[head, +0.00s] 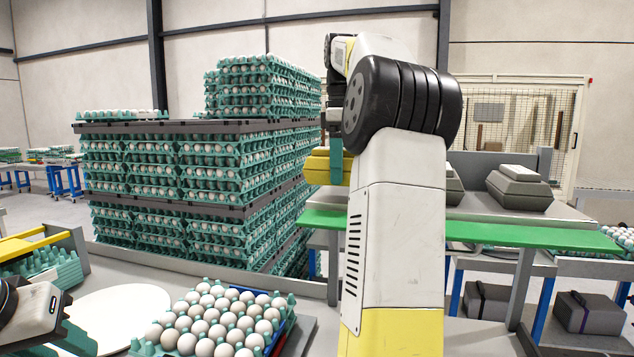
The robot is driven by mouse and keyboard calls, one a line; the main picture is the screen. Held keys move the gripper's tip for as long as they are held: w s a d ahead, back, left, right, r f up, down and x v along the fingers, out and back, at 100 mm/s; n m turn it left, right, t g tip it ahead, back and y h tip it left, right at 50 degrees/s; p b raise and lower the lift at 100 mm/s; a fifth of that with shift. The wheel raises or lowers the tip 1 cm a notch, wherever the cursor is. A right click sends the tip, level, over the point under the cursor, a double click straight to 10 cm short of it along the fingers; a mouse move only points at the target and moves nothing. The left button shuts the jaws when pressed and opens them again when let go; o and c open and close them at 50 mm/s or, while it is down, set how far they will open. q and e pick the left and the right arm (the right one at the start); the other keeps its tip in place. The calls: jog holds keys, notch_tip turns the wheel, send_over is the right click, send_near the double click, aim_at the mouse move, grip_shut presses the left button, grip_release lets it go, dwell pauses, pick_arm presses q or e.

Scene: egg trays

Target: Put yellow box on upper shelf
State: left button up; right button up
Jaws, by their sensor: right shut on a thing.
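The yellow box (317,167) is at the left end of the upper shelf (478,204), partly hidden behind my right arm. My right gripper (336,160) is shut on it from above; a teal finger shows against the box's side. I cannot tell whether the box touches the shelf. My right arm rises through the middle of the view and hides part of the shelf.
Grey-green boxes (518,187) stand on the shelf to the right, behind a green front strip (560,238). A tray of white eggs (283,340) lies on the near table. Tall egg stacks (190,170) stand at the left. Dark cases (590,313) sit below.

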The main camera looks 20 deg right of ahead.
jog(key=shift+w+d, duration=0.25)
jog(key=shift+d, duration=0.35)
jog(key=shift+f, duration=1.8)
jog(key=shift+f, duration=0.1)
jog(key=o, duration=1.6)
jog(key=shift+o, duration=0.2)
jog(key=shift+r, duration=3.85)
